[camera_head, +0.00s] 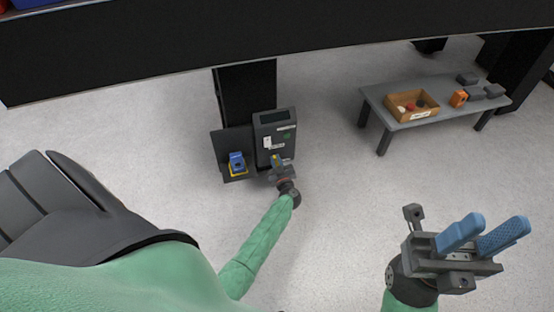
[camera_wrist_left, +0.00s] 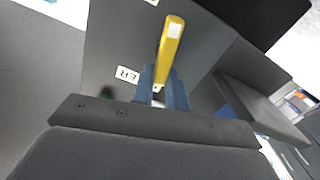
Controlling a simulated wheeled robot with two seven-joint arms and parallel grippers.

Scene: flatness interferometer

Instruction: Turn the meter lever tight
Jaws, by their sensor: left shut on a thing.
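The meter (camera_head: 275,133) is a grey upright box with a dark display on top, a white label and a green spot on its front. Its yellow lever (camera_wrist_left: 171,42) stands out between the blue fingers of my left gripper (camera_wrist_left: 163,88) in the left wrist view. In the head view my left gripper (camera_head: 279,163) is at the lower front of the meter, shut on the lever, and mostly covers it. My right gripper (camera_head: 482,235) is at the lower right, its blue fingers apart and empty, far from the meter.
A dark shelf (camera_head: 228,143) left of the meter bears a blue and yellow item (camera_head: 237,163). A low grey table (camera_head: 405,122) at right holds a wooden tray (camera_head: 393,104), an orange item (camera_head: 459,98) and dark blocks. A black beam (camera_head: 200,50) crosses above. The floor between is clear.

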